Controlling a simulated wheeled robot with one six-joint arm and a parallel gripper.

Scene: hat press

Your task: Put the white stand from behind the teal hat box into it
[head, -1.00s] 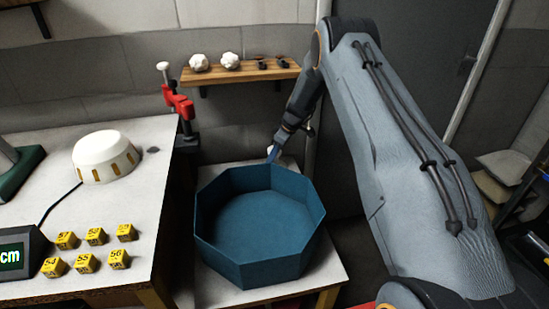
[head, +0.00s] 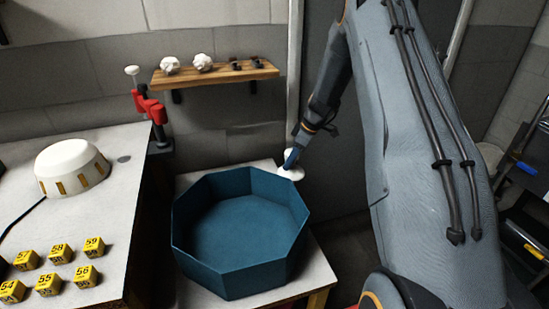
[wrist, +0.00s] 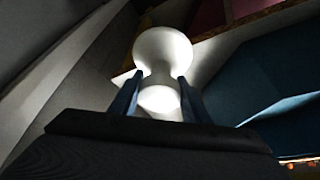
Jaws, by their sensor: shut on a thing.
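The teal hat box (head: 240,275) is an open, empty octagonal box on a small white-topped table. My gripper (head: 290,160) is at its back right corner, pointing down. It is shut on the white stand (head: 291,174), which shows only in part beside the box rim. In the wrist view my gripper (wrist: 157,95) has its two fingers on either side of the stand's narrow middle; the stand's rounded end (wrist: 163,48) is bright white. The teal box (wrist: 280,85) is to the right there. I cannot tell whether the stand still touches the table.
A wooden shelf (head: 215,73) with white lumps and dark small items is on the wall behind. A red clamp-like device (head: 149,108) stands left of the box. The left table (head: 115,165) carries a white dome (head: 72,168) and several yellow numbered blocks (head: 61,254).

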